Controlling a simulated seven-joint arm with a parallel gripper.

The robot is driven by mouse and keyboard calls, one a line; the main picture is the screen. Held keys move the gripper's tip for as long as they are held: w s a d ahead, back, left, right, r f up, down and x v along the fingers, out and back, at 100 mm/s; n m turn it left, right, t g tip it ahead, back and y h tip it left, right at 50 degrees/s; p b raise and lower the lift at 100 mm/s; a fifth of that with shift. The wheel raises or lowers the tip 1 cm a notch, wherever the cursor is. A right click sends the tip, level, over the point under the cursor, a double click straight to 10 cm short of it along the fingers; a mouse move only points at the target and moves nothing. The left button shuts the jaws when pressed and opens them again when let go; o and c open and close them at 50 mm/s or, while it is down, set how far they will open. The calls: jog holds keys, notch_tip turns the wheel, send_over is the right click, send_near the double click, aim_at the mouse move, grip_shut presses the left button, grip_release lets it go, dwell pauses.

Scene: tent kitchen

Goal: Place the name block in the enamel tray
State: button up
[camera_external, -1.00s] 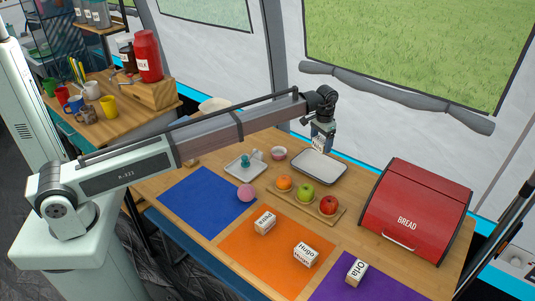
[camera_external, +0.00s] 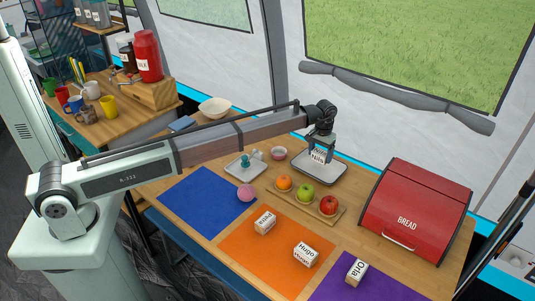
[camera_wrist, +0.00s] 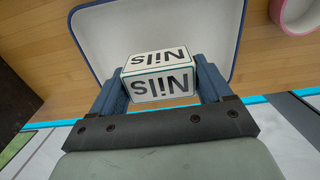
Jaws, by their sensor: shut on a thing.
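My gripper (camera_external: 319,150) is shut on a white name block (camera_external: 318,157) that reads "Nils". In the wrist view the block (camera_wrist: 160,78) sits between the two blue fingers of my gripper (camera_wrist: 160,85). The white enamel tray (camera_external: 333,174) with a dark blue rim lies flat on the table under the block. In the wrist view the tray (camera_wrist: 120,35) spreads behind and around the block. Whether the block touches the tray floor cannot be told. Part of the tray is hidden by the gripper and block.
A wooden board (camera_external: 336,216) with an orange, green apple and red apple lies in front. A pink bowl (camera_external: 279,153) and a small tray (camera_external: 243,166) stand left. Other name blocks (camera_external: 306,254) lie on coloured mats. A red bread bin (camera_external: 417,205) stands right.

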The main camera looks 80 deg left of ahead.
aim_at(319, 161)
jog(key=shift+f, duration=1.95)
jog(key=shift+f, duration=0.1)
jog(key=o, duration=1)
notch_tip(319, 161, up, 12)
jog(key=shift+r, duration=0.15)
